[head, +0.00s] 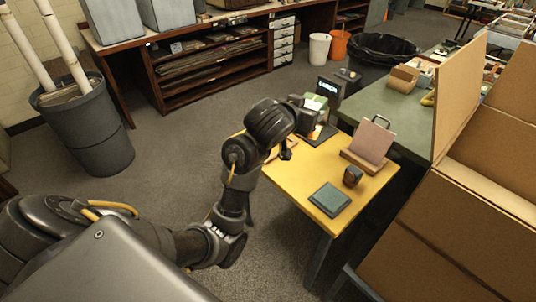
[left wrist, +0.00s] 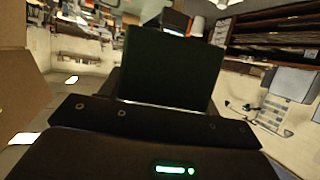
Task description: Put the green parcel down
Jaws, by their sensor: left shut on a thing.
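The green parcel (head: 313,102) with a white label on top shows in the head view over the far left end of the yellow table (head: 308,180). My left gripper (head: 310,116) is shut on it, partly hidden by its own wrist. In the left wrist view the parcel (left wrist: 172,68) is a dark green block standing between the jaws. A dark flat plate (head: 326,134) lies below and beside the parcel; I cannot tell whether they touch. My right gripper is not in view.
A grey device with a lit screen (head: 328,88) stands just behind the parcel. Cardboard boxes (head: 470,215) stand at the right.

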